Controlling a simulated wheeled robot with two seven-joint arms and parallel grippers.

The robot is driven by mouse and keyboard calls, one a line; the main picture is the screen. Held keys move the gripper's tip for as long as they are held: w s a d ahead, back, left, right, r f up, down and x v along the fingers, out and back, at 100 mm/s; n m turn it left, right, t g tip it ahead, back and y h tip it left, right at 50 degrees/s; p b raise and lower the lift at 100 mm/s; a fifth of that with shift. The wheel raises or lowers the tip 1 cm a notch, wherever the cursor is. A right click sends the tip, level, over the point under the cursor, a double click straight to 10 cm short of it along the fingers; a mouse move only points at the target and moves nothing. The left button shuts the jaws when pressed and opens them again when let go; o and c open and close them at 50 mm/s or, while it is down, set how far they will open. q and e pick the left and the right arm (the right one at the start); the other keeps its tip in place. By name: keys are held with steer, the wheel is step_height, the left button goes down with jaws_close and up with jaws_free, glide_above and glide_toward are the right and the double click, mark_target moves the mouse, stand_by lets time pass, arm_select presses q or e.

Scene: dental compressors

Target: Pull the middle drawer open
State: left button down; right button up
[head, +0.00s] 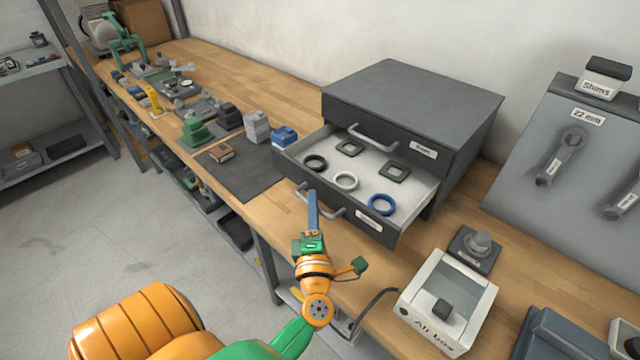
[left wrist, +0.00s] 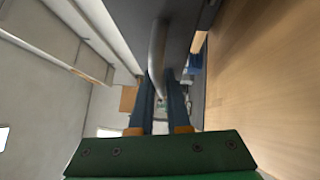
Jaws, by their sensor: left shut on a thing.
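The dark grey drawer cabinet (head: 410,95) stands on the wooden bench. Its top drawer is shut, with a grey bar handle (head: 372,134). The drawer below it (head: 420,190) is pulled well out and holds several rings and square parts. Any drawer lower down is hidden behind it. My left gripper (head: 312,200) is at the open drawer's front, shut on its bar handle (head: 333,213). In the left wrist view the handle (left wrist: 157,50) runs between the two blue fingers (left wrist: 163,98). My right gripper is not in view.
A white box (head: 445,300) and a small grey part (head: 475,248) stand on the bench right of the drawer. A dark mat (head: 245,170) with blocks lies left. A grey tool board (head: 575,150) stands at the right. Floor left of the bench is clear.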

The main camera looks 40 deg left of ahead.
arm_select(q)
steer(key=shift+s, duration=0.5)
steer(key=c, duration=0.9)
jaws_free()
steer(key=b+v, duration=0.2)
steer(key=v, duration=0.4)
steer(key=shift+s+d+f, duration=0.2)
steer(key=shift+f, duration=0.05)
steer(key=shift+s+d+r, duration=0.15)
steer(key=shift+s+d, duration=0.05)
steer(key=shift+a, duration=0.1)
